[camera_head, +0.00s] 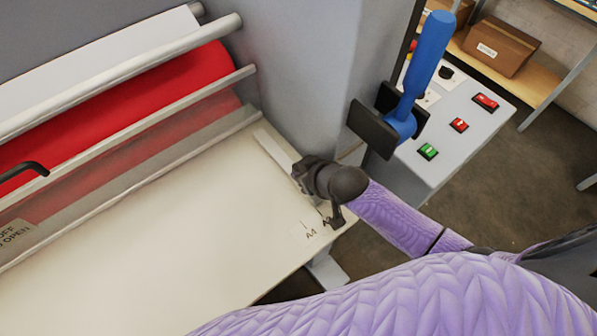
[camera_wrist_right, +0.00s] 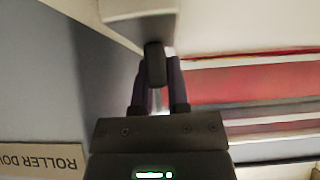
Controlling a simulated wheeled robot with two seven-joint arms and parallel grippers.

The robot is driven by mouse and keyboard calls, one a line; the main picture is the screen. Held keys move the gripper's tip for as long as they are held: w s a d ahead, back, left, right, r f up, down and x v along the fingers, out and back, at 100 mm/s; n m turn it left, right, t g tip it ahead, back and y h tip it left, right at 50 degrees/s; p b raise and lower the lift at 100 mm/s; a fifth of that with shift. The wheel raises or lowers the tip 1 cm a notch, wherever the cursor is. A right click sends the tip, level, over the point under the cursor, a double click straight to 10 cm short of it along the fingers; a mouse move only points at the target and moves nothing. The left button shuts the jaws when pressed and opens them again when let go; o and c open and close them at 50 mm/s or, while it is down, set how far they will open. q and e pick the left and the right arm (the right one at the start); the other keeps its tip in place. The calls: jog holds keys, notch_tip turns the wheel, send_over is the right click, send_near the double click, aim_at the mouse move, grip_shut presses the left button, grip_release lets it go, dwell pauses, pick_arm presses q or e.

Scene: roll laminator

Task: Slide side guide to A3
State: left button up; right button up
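The side guide (camera_head: 274,149) is a thin, pale grey strip lying on the cream feed table (camera_head: 180,225), near its right edge. My right gripper (camera_head: 304,176) is at the front part of the guide and hides its near end. In the right wrist view, the two fingers of the right gripper (camera_wrist_right: 159,85) stand on either side of a dark knob (camera_wrist_right: 155,62) and appear closed on it. The A4 mark (camera_head: 311,232) is clear on the table. The A3 mark (camera_head: 327,219) beside it is partly covered by my gripper. My left gripper is not in view.
A red roller (camera_head: 130,100) and pale bars lie behind the table. A blue-handled lever (camera_head: 428,55) stands at the right, by a panel (camera_head: 465,100) with red and green buttons. A cardboard box (camera_head: 500,46) sits on a shelf. The table's left part is clear.

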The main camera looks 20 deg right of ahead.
jog(key=o, duration=0.5)
jog(key=shift+w+d, duration=0.15)
jog(key=shift+d, duration=0.25)
jog(key=shift+c, duration=0.2)
jog(key=shift+a, duration=0.15)
jog(key=shift+r, duration=0.1)
jog(key=p+v, duration=0.2)
jog(key=v, duration=0.7)
jog(key=shift+p, duration=0.4)
jog(key=shift+s+r, duration=0.25)
jog(key=shift+s, duration=0.1)
